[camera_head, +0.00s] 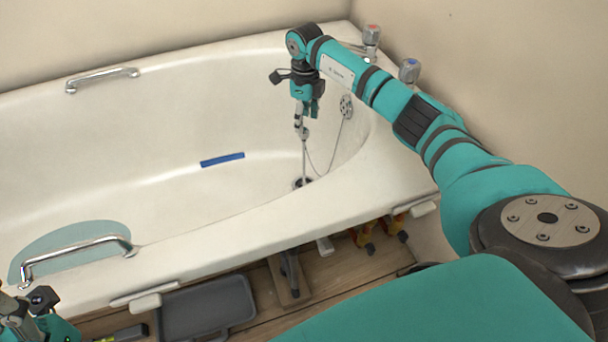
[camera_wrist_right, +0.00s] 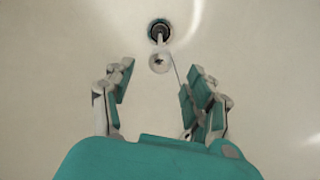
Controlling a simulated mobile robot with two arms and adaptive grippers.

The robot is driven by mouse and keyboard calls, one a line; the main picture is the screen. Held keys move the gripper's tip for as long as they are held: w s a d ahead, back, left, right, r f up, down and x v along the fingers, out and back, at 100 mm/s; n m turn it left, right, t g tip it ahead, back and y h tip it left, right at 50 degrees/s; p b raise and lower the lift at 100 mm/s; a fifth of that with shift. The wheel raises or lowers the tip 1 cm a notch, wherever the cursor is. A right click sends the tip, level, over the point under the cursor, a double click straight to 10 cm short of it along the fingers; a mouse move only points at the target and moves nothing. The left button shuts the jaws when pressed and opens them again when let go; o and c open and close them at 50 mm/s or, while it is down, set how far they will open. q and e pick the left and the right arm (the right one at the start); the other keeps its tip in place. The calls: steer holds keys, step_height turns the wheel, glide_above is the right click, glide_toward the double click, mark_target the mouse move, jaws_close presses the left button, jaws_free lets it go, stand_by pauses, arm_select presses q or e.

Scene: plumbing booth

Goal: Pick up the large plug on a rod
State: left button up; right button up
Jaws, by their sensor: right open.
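The plug on a rod (camera_head: 304,160) stands upright at the tub's drain, its thin pale rod rising to a round knob at the top. In the right wrist view the knob (camera_wrist_right: 159,63) shows just beyond the fingertips, with the dark drain area behind it. My right gripper (camera_head: 301,122) points down over the rod, close to the knob. In the right wrist view its fingers (camera_wrist_right: 158,82) are apart with nothing between them. My left gripper (camera_head: 30,312) shows only in part at the bottom left corner; its fingers are not clear.
A chain runs from the overflow plate (camera_head: 347,106) down to the drain. The white bathtub (camera_head: 120,150) has a chrome rail (camera_head: 75,260) on its near rim. A blue strip (camera_head: 222,160) lies inside. Two taps (camera_head: 371,36) stand behind my right arm. A grey tray (camera_head: 207,307) is below the tub.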

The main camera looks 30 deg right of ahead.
mark_target(304, 133)
step_height(304, 133, down, 6)
steer(key=b, duration=0.3)
steer(key=shift+w, duration=0.1)
steer(key=shift+r, duration=0.1)
jaws_close()
stand_by(0.3)
